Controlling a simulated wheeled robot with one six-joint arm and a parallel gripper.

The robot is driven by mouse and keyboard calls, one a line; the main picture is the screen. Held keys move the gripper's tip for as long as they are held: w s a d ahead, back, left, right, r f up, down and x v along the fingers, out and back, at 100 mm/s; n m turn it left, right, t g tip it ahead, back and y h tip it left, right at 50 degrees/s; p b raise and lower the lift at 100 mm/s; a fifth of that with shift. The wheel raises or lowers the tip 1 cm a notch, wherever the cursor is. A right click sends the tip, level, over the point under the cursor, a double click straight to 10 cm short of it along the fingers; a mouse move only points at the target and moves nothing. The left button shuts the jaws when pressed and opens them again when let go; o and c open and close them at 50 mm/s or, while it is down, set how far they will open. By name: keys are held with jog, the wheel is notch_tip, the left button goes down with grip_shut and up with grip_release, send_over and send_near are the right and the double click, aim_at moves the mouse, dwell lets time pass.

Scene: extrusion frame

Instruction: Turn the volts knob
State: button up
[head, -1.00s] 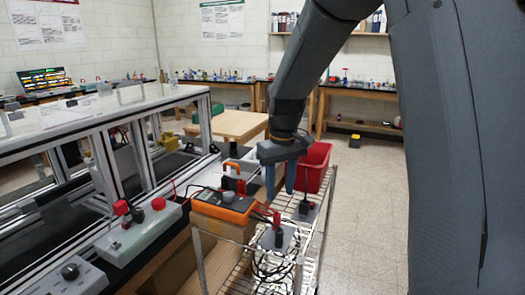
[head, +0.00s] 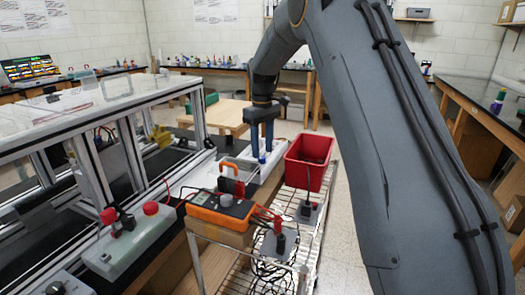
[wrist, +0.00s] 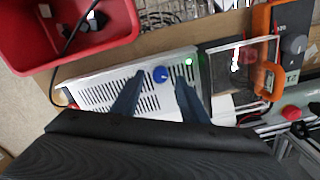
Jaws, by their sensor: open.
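A white vented box (wrist: 95,95) lies below my gripper in the wrist view. It has a round blue knob (wrist: 160,74) and a lit green lamp (wrist: 188,62). I cannot read a volts label. My gripper (wrist: 159,80) is open and empty, pointing down, with its two blue fingertips on either side of the blue knob in the picture. I cannot tell whether they touch it. In the head view my gripper (head: 262,154) is over the white box (head: 246,151), behind the orange meter, and the blue knob (head: 263,159) shows just under the fingertips.
A red bin (head: 308,166) stands close to the right of the white box. The orange meter (head: 222,209) with a dark dial (wrist: 295,44) and red leads is in front. A clear-panelled aluminium frame (head: 130,110) stands on the left. Cables lie on the wire cart (head: 262,272).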

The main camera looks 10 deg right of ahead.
aim_at(262, 158)
jog(key=shift+f, duration=1.2)
grip_shut()
jog(key=m, duration=0.5)
jog(key=shift+a, duration=0.1)
grip_release()
jog(key=shift+r+b, duration=1.05)
jog(key=shift+r, duration=2.95)
